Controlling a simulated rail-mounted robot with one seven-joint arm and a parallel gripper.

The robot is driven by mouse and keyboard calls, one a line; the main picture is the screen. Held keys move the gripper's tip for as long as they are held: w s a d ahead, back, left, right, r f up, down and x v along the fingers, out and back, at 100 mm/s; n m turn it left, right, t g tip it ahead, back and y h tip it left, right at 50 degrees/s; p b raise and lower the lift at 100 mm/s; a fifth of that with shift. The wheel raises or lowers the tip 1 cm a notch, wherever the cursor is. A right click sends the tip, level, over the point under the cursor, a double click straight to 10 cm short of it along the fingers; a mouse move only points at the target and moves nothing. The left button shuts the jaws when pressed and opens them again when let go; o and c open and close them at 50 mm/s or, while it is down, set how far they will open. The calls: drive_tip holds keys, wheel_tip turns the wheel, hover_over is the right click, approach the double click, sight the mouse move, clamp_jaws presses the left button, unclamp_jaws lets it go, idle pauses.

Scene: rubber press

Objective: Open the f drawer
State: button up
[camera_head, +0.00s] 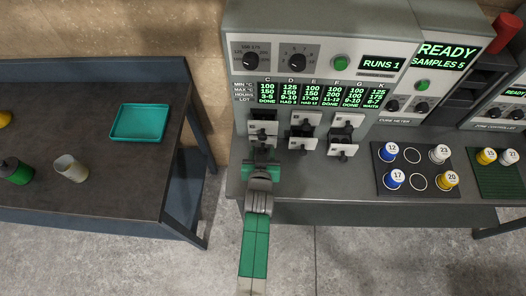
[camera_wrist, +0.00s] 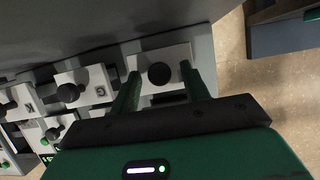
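The drawer between my fingers has a white front (camera_wrist: 145,56) with a round black knob (camera_wrist: 159,73). It is the lower-left one of the small drawers in the head view (camera_head: 264,140).
A dark rack (camera_head: 416,168) with numbered blue, white and yellow-topped pots stands to the right. A green rack (camera_head: 495,183) is beyond it. A side table (camera_head: 110,90) at left holds a teal tray (camera_head: 138,122) and several cups. A floor gap separates the two tables.

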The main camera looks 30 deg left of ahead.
drive_tip(key=v, duration=0.7)
drive_tip(key=shift+s+d+r+p, duration=0.1)
drive_tip(key=shift+s+r+p, duration=0.05)
drive_tip(key=shift+s+p, duration=0.25)
